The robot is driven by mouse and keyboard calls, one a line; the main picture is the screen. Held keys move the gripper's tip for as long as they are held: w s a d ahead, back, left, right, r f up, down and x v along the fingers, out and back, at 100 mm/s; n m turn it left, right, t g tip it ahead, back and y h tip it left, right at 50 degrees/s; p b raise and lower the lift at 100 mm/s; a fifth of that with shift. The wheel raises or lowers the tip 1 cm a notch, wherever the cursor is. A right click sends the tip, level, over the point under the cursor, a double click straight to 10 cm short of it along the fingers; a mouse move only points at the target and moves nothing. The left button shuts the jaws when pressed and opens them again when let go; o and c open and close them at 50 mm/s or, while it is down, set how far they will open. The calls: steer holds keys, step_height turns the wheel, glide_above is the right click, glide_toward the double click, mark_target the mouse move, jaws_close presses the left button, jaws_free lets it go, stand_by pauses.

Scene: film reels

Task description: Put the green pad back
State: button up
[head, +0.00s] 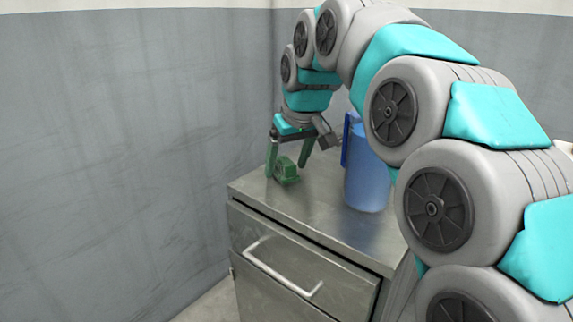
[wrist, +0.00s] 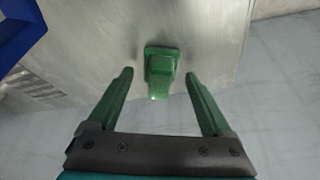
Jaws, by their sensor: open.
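A small green object (head: 286,170), which I take to be the green pad, rests on the metal cabinet top (head: 330,215) near its far left corner. In the wrist view the green pad (wrist: 161,70) has a wider base and a narrower raised part, and lies ahead of and between my fingers. My gripper (head: 288,172) has green fingers and points down over it. In the wrist view my gripper (wrist: 160,85) is open, with a finger on each side and visible gaps to the pad. It holds nothing.
A blue pitcher (head: 366,175) with a handle stands on the cabinet top, right of my gripper. Its blue part (wrist: 18,28) shows at the wrist view's upper left. A closed drawer with a handle (head: 280,272) is below. Grey walls (head: 130,130) stand behind and left.

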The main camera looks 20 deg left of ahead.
steer(key=v, duration=1.1)
steer(key=shift+r, duration=0.2)
